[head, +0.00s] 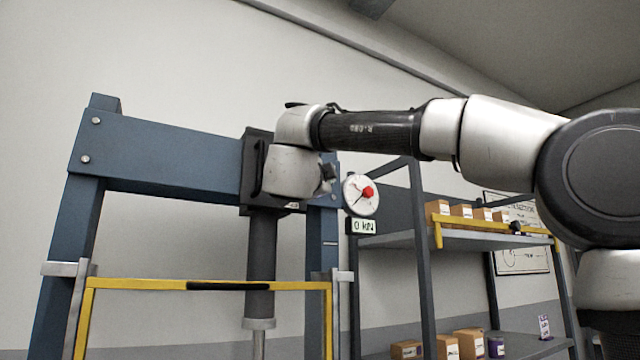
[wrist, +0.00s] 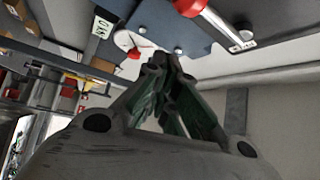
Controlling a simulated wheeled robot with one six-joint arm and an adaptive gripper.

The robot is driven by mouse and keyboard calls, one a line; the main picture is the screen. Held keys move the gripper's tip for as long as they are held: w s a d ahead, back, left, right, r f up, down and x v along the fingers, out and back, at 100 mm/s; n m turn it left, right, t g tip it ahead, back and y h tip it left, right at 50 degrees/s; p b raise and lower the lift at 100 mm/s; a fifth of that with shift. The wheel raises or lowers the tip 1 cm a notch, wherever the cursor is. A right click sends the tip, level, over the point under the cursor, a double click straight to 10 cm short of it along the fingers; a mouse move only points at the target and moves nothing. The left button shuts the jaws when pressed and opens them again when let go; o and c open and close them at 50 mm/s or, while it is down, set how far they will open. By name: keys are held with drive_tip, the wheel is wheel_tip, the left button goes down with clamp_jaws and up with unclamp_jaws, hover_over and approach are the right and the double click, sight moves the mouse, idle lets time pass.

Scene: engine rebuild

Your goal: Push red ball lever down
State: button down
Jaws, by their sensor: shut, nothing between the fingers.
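In the wrist view, a lever with a red end (wrist: 190,6) and a pale metal rod shows at the top edge, beside the blue press frame (wrist: 165,22). The red end is partly cut off by the picture edge. My gripper (wrist: 165,64) has its fingers together with nothing between them. Its tips appear below the lever in the picture, apart from the red end. In the head view the lever is not visible, and my wrist covers part of the blue press frame (head: 160,152).
A round gauge (head: 360,195) with a red centre hangs on the press, above a "0 kN" display (head: 363,226). A yellow guard bar (head: 130,284) crosses the press front. A grey shelf (head: 400,242) with boxes stands to the right.

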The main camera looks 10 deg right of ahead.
drive_tip(key=v, duration=0.7)
drive_tip(key=shift+s+r, duration=0.15)
drive_tip(key=shift+s, duration=0.05)
drive_tip(key=d+f+n+g+y, duration=0.2)
drive_tip(key=d+f+n+y, duration=0.2)
drive_tip(key=f+n+y, duration=0.55)
drive_tip(key=d+f+n+g+y, duration=0.2)
drive_tip(key=d+f+n+y, duration=0.3)
drive_tip(key=f+n, duration=0.75)
drive_tip(key=s+d+f+g+h, duration=0.1)
drive_tip(key=s+d+f+g, duration=0.2)
drive_tip(key=s+d+f, duration=0.2)
drive_tip(key=s+d+f+m+g+h, duration=0.1)
drive_tip(key=s+d+f+g, duration=0.3)
drive_tip(key=s+f, duration=0.5)
drive_tip(key=s+d+f+m+g+h, duration=0.1)
drive_tip(key=s+d+f+g+h, duration=0.2)
drive_tip(key=f, duration=1)
drive_tip(key=s+d+g, duration=0.1)
drive_tip(key=s+d, duration=0.2)
drive_tip(key=s, duration=0.2)
drive_tip(key=shift+d+f, duration=0.2)
drive_tip(key=shift+d, duration=0.2)
